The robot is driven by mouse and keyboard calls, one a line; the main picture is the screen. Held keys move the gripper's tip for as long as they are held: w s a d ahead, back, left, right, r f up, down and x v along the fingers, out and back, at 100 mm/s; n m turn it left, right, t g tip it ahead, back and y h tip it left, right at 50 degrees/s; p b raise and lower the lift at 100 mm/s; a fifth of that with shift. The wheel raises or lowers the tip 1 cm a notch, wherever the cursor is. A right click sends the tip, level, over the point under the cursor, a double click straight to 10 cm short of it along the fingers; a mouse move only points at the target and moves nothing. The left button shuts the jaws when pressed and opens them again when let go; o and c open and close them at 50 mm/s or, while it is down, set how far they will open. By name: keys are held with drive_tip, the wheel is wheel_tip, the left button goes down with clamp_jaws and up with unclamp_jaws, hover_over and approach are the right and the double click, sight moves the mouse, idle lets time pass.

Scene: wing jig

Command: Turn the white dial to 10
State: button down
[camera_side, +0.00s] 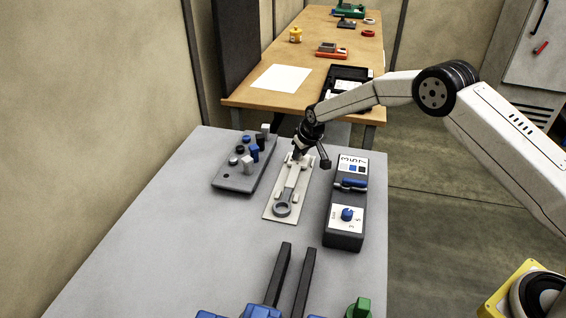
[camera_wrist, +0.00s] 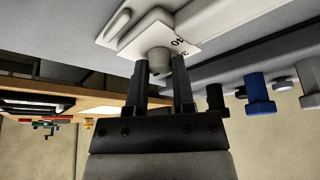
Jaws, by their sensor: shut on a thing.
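The white dial (camera_wrist: 159,54) stands out from a white scale plate (camera_wrist: 128,44) in the wrist view, where the figures 35 and 40 can be read. My gripper (camera_wrist: 159,65) has one dark finger on each side of the dial and is shut on it. In the side view my gripper (camera_side: 299,156) points down at the far end of a pale plate (camera_side: 272,214). There the dial is mostly hidden by the fingers. I cannot tell the dial's present setting.
A grey block with several pegs (camera_side: 238,180) stands left of the plate. A dark box (camera_side: 344,238) with a blue knob (camera_side: 347,214) and a blue handle (camera_side: 352,184) stands close on the right. Blue and green parts sit at the front edge. The left of the grey table (camera_side: 150,220) is clear.

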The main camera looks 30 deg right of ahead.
drive_tip(key=shift+m, duration=0.7)
drive_tip(key=c, duration=0.7)
unclamp_jaws()
drive_tip(key=shift+c, duration=0.2)
drive_tip(key=shift+r, duration=0.15)
drive_tip(key=shift+v, duration=3.6)
drive_tip(key=shift+s+a+r, duration=0.1)
drive_tip(key=shift+a+r, duration=0.05)
drive_tip(key=shift+r, duration=0.05)
drive_tip(key=shift+s, duration=0.1)
